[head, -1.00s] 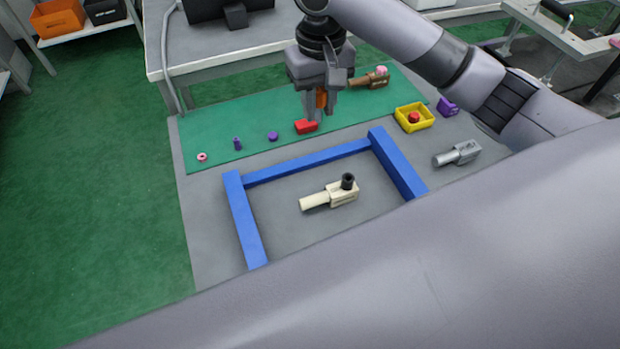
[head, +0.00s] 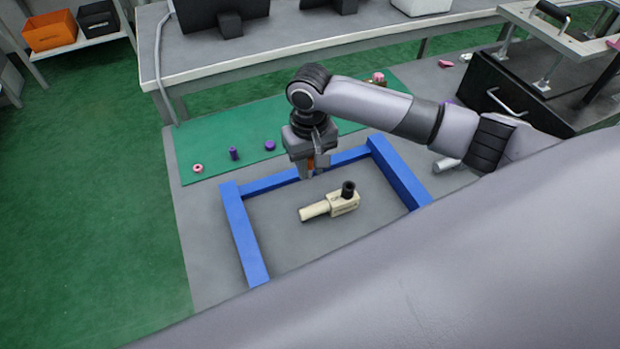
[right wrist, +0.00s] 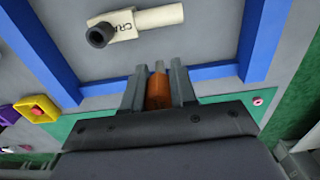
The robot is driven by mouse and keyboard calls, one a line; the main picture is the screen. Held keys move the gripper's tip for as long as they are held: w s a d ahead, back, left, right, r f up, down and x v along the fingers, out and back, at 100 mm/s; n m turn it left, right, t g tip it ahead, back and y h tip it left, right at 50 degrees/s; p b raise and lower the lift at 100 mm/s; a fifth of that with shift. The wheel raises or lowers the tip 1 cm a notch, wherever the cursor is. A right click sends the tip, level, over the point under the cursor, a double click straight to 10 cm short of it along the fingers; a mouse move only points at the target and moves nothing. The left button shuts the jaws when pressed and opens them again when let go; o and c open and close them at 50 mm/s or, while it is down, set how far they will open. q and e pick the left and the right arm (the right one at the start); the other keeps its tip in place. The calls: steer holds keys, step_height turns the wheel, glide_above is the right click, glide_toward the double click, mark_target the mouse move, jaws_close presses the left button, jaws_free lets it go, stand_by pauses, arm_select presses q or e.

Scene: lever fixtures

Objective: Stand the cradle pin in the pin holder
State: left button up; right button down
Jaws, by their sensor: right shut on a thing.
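My right gripper (head: 311,175) is shut on an orange-brown pin (right wrist: 158,90), which stands between its fingers in the right wrist view and is probably the cradle pin. The gripper points down at the back bar of a blue frame (head: 247,245). Inside the frame lies a cream fixture (head: 328,205) with a black upright tube (head: 348,189). Partly readable letters, "CRA", mark the cream fixture (right wrist: 145,22) in the right wrist view. The black tube looks hollow there and may be the pin holder; I cannot tell for sure. My left gripper is not in view.
A green mat (head: 205,140) holds a pink ring (head: 197,168), a purple cylinder (head: 233,153) and a purple disc (head: 270,145). A yellow box (right wrist: 40,108) shows in the right wrist view. A grey fixture (head: 444,165) lies right of the frame. The frame's front-left floor is clear.

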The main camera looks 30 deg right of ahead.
mark_target(310, 178)
steer(key=shift+f+b, duration=0.3)
steer(key=shift+f, duration=2)
steer(key=shift+f, duration=0.25)
steer(key=shift+f, duration=0.35)
steer(key=c, duration=0.9)
jaws_free()
steer(key=shift+r, duration=0.1)
